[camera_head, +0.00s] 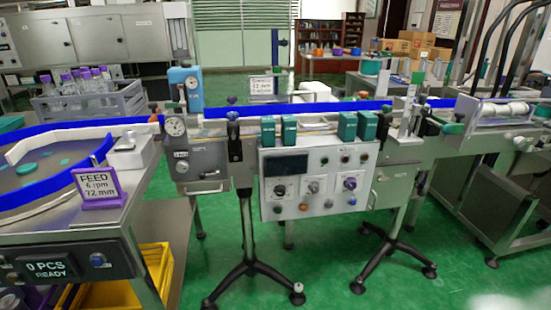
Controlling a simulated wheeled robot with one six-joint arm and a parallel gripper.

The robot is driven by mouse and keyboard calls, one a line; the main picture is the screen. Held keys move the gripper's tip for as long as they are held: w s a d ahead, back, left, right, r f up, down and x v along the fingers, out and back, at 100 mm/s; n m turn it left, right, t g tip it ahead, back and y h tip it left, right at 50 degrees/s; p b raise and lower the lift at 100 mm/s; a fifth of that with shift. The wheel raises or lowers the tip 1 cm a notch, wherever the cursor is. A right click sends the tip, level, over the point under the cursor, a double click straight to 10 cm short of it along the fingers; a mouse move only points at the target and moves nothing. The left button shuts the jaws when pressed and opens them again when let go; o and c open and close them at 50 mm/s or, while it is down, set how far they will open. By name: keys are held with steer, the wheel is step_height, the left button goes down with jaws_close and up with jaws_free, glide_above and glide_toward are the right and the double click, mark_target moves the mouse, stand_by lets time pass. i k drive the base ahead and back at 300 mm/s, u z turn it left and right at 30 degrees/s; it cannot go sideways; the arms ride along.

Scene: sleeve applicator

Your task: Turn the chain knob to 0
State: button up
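A light grey control panel (317,207) is fixed on the front of the conveyor machine, in the middle of the view. It carries a row of three knobs: a black knob (280,190) on a dark dial at left, a grey knob (313,187) in the middle, and a dark purple-blue knob (349,184) at right. Their labels and pointer marks are too small to read, so I cannot tell which one is the chain knob or its setting. My gripper is not in view.
Small buttons (303,207) and a dark display (285,165) share the panel. Green blocks (268,131) sit above it. Black tripod legs (250,265) spread below. A feed table (70,225) stands at left, with a yellow crate (155,262) underneath. Green floor (320,275) in front is open.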

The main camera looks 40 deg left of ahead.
mark_target(181, 166)
steer(key=z, duration=0.9)
steer(key=k, duration=1.2)
steer(key=u, duration=2.05)
steer(key=i, duration=0.5)
steer(key=u, duration=0.1)
